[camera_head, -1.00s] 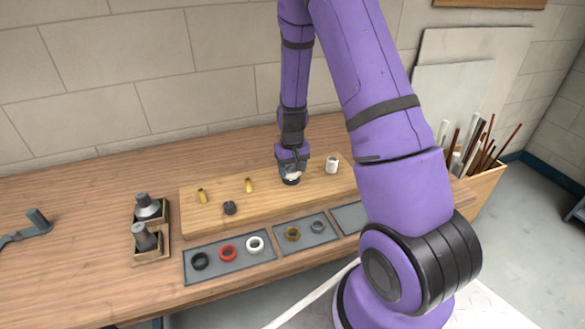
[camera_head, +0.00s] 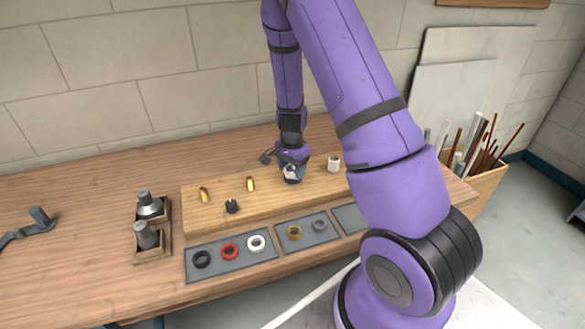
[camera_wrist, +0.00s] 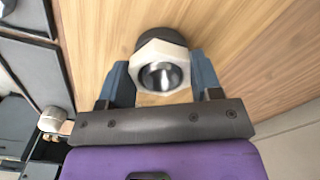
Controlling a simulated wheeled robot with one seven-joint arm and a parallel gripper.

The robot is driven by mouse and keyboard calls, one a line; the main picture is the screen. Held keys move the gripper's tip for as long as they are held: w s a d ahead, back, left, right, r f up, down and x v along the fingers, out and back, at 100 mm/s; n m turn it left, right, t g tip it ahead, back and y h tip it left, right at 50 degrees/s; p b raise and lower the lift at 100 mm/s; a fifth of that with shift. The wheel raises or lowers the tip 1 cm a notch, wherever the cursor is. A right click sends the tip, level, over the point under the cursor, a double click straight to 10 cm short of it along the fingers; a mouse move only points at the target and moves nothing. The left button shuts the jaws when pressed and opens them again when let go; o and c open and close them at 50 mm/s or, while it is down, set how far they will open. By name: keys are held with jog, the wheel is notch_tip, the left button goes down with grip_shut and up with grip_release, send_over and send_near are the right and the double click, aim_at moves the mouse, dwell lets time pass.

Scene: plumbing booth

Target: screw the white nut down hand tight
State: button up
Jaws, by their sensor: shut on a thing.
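The white nut (camera_wrist: 148,52) is a hex ring around a shiny metal stub, with a dark round base behind it, in the wrist view. In the head view the nut (camera_head: 290,171) shows as a small pale spot under my wrist, on the wooden board. My gripper (camera_wrist: 160,77) has one blue-grey finger on each side of the nut and is shut on it. It also shows in the head view (camera_head: 291,174). The nut's thread and the depth it sits at are hidden.
On the board (camera_head: 220,217) stand two brass stubs, a black fitting (camera_head: 232,206) and a white fitting (camera_head: 333,164) just right of my gripper. Grey trays (camera_head: 214,270) with rings lie in front. Two grey fittings in wooden holders (camera_head: 152,257) stand left.

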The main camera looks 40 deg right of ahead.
jog(key=o, duration=1.2)
jog(key=shift+r, duration=2.55)
jog(key=shift+c, duration=0.2)
